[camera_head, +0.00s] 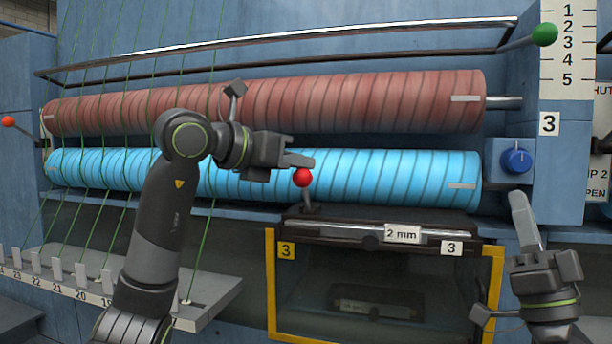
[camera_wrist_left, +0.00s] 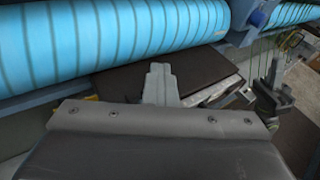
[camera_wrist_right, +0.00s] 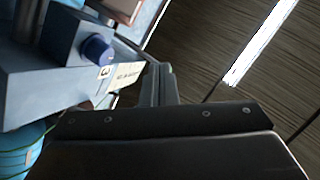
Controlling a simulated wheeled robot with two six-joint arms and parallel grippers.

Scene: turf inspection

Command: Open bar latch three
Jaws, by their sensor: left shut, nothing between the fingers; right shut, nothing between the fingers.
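A red ball knob (camera_head: 303,178) on a short dark stem stands at the left end of the dark bar (camera_head: 370,231) above the window marked 3. My left gripper (camera_head: 303,160) is shut and empty, its fingertips just above the red knob in the head view; I cannot tell if they touch. In the left wrist view its shut fingers (camera_wrist_left: 160,72) point over the dark bar top, and the red knob is not visible. My right gripper (camera_head: 518,200) is shut and empty, pointing up below the blue dial (camera_head: 516,157). The dial also shows in the right wrist view (camera_wrist_right: 97,48).
A red striped roller (camera_head: 270,105) and a blue striped roller (camera_head: 390,175) lie behind the arms. A green-knobbed lever (camera_head: 544,34) stands beside the 1 to 5 scale. A yellow-edged window (camera_head: 271,285) sits below the bar. Green threads run down at left.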

